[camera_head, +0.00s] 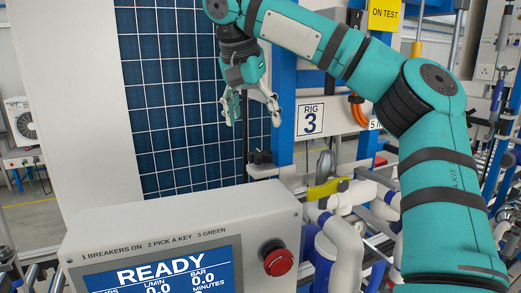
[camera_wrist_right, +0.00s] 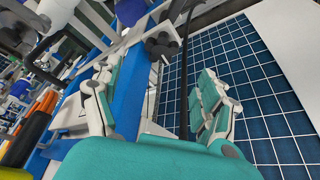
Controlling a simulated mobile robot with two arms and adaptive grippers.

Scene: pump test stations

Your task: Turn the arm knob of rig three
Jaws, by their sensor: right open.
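I cannot tell for sure that this is the arm knob. My right gripper (camera_head: 252,108) points down above the black knob, its fingers apart and empty. In the right wrist view my open fingers (camera_wrist_right: 155,95) frame the dark rod, and a black knob (camera_wrist_right: 161,46) shows beyond them, apart from the fingertips. My left gripper is not in view.
A console (camera_head: 180,225) reading READY, with a red button (camera_head: 277,260), stands in front. A yellow handle (camera_head: 326,189) and white pipes (camera_head: 340,240) lie right of the knob. A blue tiled panel (camera_head: 170,90) is behind my gripper.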

